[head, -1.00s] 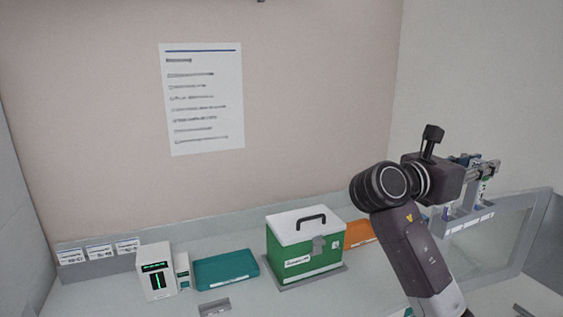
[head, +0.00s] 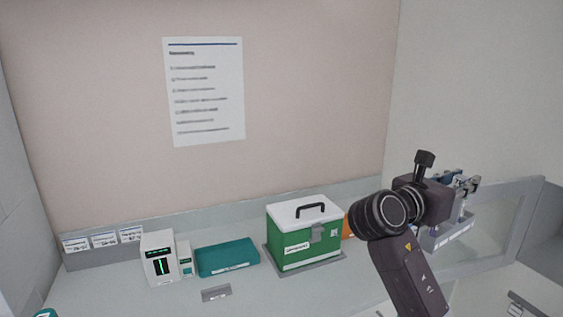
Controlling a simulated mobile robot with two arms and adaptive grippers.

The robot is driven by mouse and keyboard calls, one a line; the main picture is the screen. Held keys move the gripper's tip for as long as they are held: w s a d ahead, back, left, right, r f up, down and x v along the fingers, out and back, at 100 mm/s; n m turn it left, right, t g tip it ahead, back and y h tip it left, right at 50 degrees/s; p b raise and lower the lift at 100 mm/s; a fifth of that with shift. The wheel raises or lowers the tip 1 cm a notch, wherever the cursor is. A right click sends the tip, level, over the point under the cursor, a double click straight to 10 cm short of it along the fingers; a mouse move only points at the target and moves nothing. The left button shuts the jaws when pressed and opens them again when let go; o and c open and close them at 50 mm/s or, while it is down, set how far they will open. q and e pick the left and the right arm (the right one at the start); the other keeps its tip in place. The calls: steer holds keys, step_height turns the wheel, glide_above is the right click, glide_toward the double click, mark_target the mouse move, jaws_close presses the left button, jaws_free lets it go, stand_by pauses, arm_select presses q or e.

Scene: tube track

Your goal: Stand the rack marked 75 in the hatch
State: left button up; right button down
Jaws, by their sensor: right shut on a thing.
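My right gripper (head: 468,183) is shut on a grey rack (head: 452,237) that holds several tubes. The rack hangs roughly upright in front of the right-hand wall, partly hidden behind my gripper and wrist. A white label strip shows on its front, but I cannot read its number. My left gripper is not in view.
A green box with a white lid (head: 303,240) stands on the bench, with an orange tray (head: 348,228) behind my wrist. Left of it are a teal tray (head: 228,257), a white device (head: 159,258) and grey labelled bins (head: 103,252). The front bench is mostly clear.

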mark_target(426, 237)
steer(key=s+a+f+n+t+y+b, duration=0.1)
steer(key=a+f+n+t+y+b, duration=0.3)
steer(key=f, duration=1)
steer(key=s+a+f+n+t+y+b, duration=0.1)
steer(key=a+f+n+t+y+b, duration=0.3)
steer(key=f, duration=1)
steer(key=s+a+f+n+y+b, duration=0.2)
steer(key=s+a+f+b, duration=0.3)
steer(key=s+f, duration=0.3)
steer(key=s+a+f+n+t+y+b, duration=0.1)
steer(key=s+a+f+n+y+b, duration=0.1)
steer(key=s+a+f+y+b, duration=0.3)
step_height(426, 237, down, 3)
steer(key=s+b, duration=0.1)
steer(key=s, duration=0.2)
steer(key=shift+r+y, duration=0.15)
steer(key=shift+y, duration=0.15)
steer(key=shift+a, duration=0.1)
